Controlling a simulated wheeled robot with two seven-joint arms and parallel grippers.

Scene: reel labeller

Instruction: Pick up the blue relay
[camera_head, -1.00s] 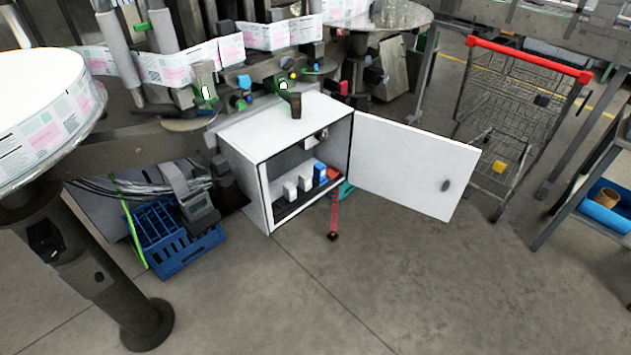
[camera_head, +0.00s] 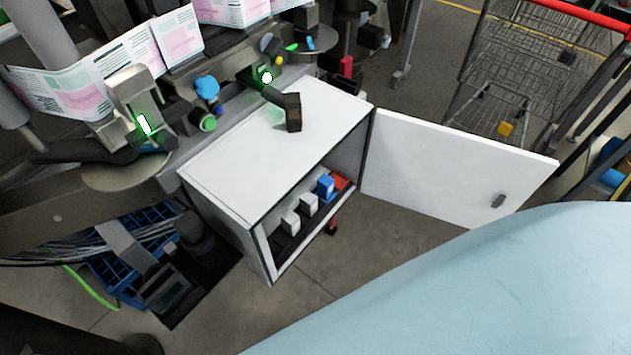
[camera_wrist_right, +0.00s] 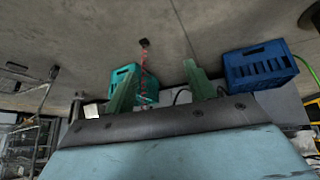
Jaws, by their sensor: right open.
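The blue relay (camera_head: 325,187) stands inside the open white cabinet (camera_head: 275,145), on its floor near the opening. Two white blocks (camera_head: 300,212) stand in a row to its left, and a red part (camera_head: 341,181) is at its right. My right gripper (camera_wrist_right: 161,66) shows in the right wrist view, its two green fingers apart with nothing between them. The relay cannot be made out in that view. In the head view only a light blue part of my arm shows at the lower right, without the gripper. My left gripper is not in view.
The cabinet door (camera_head: 440,165) stands wide open to the right. A machine with printed labels (camera_head: 90,85) rises behind and left. A blue crate (camera_head: 130,265) is on the floor at left; a shopping cart (camera_head: 520,60) is at the back right. A teal crate (camera_wrist_right: 120,78) shows in the wrist view.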

